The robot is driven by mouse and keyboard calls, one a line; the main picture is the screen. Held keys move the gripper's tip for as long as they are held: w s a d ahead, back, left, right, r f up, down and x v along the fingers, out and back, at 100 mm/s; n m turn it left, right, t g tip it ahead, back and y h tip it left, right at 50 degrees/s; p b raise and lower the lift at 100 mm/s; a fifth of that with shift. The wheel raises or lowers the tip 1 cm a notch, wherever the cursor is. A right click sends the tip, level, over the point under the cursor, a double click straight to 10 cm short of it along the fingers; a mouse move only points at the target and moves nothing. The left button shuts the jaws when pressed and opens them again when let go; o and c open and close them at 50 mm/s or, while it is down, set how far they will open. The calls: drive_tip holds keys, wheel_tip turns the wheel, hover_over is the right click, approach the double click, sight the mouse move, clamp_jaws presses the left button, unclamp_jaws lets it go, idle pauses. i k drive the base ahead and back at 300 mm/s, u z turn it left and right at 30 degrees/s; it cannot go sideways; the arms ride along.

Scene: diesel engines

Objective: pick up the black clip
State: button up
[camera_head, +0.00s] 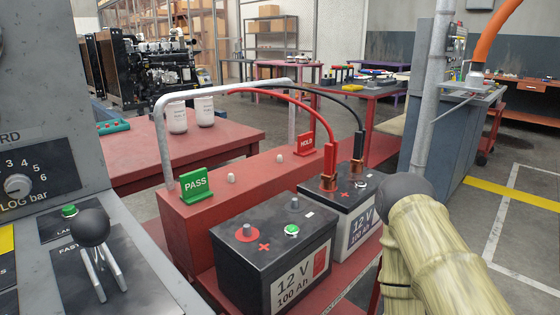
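The black clip (359,145) is upright at the end of a black cable. It appears to sit at the rear terminal of the far 12 V battery (345,222), by a copper-coloured fitting. The red clip (331,160) stands just left of it and nearer, at the same battery's other terminal, on a red cable. A bamboo-textured jointed arm (430,250), which seems to be mine, enters at the lower right. Its dark rounded joint lies to the right of and below the black clip. No gripper fingers show, so my gripper is not in view.
A nearer 12 V battery (270,250) stands front left on the red stand (176,240). A grey bent pipe (158,150) arches above, with both cables nearby. Green PASS (195,187) and red HOLD (306,143) signs stand behind. A grey control panel (40,110) fills the left.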

sight(356, 162)
drive_tip(key=k, duration=0.5)
drive_tip(key=z, duration=0.9)
drive_tip(key=i, duration=0.7)
drive_tip(key=u, duration=0.9)
